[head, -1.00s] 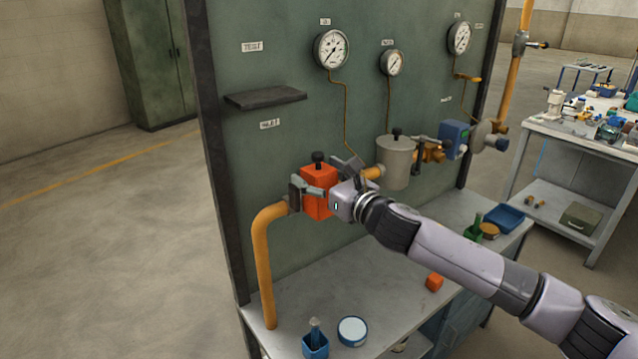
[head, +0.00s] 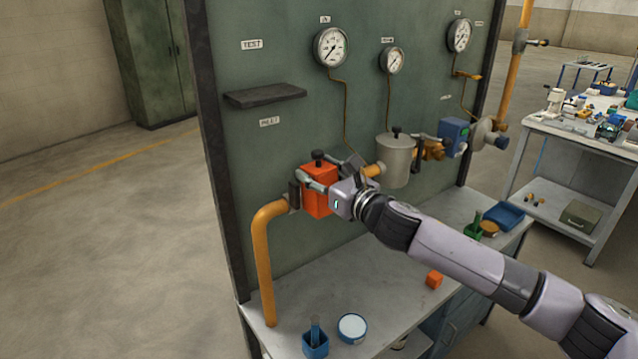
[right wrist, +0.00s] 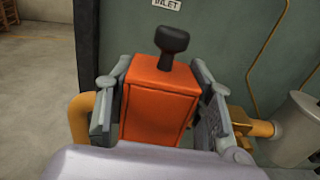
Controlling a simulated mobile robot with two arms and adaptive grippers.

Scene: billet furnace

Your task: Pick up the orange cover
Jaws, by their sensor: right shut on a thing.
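The orange cover (head: 319,199) is a box with a black knob on top. It sits on the yellow pipe line in front of the green panel, upright. My right gripper (head: 321,184) is shut on the cover, with one finger on each side. In the right wrist view the cover (right wrist: 157,103) stands between the two fingers (right wrist: 160,100), its knob clear above them. The gripper hides part of the cover's right side in the head view. My left gripper is not in view.
A yellow pipe (head: 264,262) bends down left of the cover. A grey canister (head: 396,161) stands to its right. A dark shelf (head: 265,96) juts from the panel (head: 290,130) above. Below, the bench holds a blue cup (head: 315,343), a round tin (head: 352,327) and a small orange block (head: 434,279).

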